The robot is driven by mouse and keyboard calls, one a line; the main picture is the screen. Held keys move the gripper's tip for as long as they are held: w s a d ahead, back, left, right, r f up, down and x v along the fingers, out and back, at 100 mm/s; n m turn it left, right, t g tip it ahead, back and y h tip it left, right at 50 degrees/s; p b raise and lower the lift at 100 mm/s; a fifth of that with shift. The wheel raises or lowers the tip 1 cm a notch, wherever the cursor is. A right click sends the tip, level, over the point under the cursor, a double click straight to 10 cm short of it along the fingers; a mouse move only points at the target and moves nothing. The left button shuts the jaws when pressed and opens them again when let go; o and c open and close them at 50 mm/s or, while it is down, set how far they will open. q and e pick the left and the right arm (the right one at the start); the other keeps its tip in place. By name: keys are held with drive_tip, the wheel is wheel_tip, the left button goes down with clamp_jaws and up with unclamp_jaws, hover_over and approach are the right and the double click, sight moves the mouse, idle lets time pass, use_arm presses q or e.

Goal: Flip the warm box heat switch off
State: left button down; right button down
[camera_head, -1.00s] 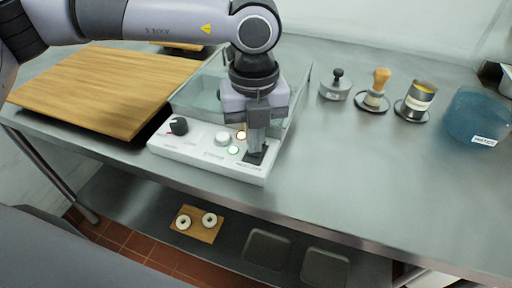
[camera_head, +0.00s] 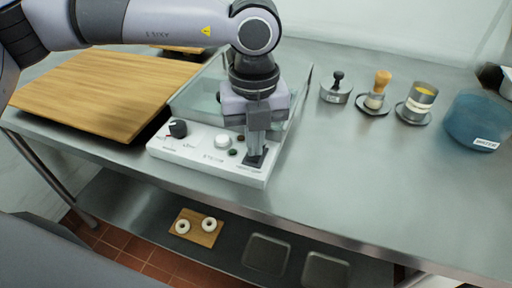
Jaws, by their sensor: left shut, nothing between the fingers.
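The white control panel (camera_head: 196,158) is at the front of a clear-walled box (camera_head: 204,96) on the steel counter. It carries a black knob (camera_head: 178,129), a white knob (camera_head: 222,142), two small indicator lights (camera_head: 233,152) that look dark, and a black switch (camera_head: 254,162) at the right end. My left gripper (camera_head: 255,154) points down with shut, empty fingers. Its tips are at the switch and partly hide it; I cannot tell whether they touch. The panel's lettering is too small to read surely. My right gripper is not in view.
A wooden board (camera_head: 104,88) lies left of the box. A black-knobbed weight (camera_head: 336,90), a wooden-handled tool (camera_head: 376,92), a metal can (camera_head: 418,100) and a blue water container (camera_head: 477,120) stand at right. The counter's front right is clear. A lower shelf holds two white rings on a small board (camera_head: 198,232).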

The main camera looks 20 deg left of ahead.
use_arm(q)
drive_tip(key=shift+r+p, duration=1.2)
drive_tip(key=shift+r, duration=1.85)
